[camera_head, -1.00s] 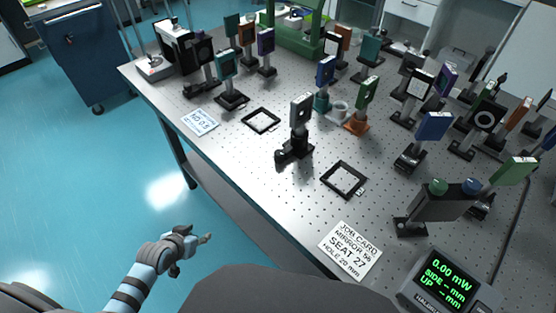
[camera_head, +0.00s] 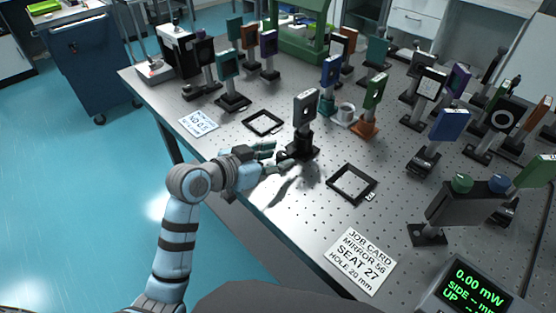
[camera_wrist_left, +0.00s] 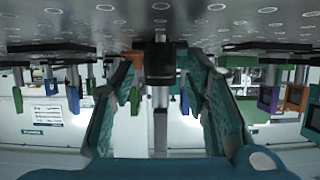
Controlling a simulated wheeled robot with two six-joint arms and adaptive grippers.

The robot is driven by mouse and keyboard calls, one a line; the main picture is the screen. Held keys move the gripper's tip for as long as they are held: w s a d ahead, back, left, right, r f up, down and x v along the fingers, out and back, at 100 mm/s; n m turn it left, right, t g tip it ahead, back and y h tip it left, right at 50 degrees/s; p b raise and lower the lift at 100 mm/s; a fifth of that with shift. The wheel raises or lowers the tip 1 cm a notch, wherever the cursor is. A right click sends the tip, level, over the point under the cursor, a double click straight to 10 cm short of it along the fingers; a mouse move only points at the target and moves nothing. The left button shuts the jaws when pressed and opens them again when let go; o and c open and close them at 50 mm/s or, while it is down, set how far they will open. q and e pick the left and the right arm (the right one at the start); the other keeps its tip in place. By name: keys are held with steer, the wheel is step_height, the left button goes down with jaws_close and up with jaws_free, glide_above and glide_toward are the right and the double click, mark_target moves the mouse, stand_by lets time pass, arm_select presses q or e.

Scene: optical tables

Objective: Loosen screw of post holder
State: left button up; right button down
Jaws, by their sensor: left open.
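A grey mount (camera_head: 304,105) stands upright on a post in a black post holder (camera_head: 301,143) near the table's front edge. The holder's dark side screw (camera_head: 283,156) points toward my left gripper and is partly hidden at the fingertips. My left gripper (camera_head: 281,157) is open, its fingers on either side of the screw; I cannot tell whether they touch it. In the left wrist view, which is upside down, the black holder (camera_wrist_left: 160,62) shows between the two spread teal fingers (camera_wrist_left: 162,75). My right gripper is out of view.
Empty black square frames lie left (camera_head: 262,123) and right (camera_head: 351,184) of the holder. A job card (camera_head: 358,262) and a power meter (camera_head: 466,292) are at the front right. Several other mounts crowd the perforated table (camera_head: 270,205) behind.

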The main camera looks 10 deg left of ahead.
arm_select(q)
steer(key=shift+w+d+f, duration=0.2)
steer(key=shift+w+d, duration=0.05)
steer(key=shift+w, duration=0.2)
steer(key=shift+c, duration=0.6)
jaws_close()
steer(key=shift+a+m+g+h, duration=0.1)
steer(key=shift+m+g+h, duration=0.4)
steer(key=shift+m+h, duration=0.3)
steer(key=shift+o, duration=0.6)
jaws_free()
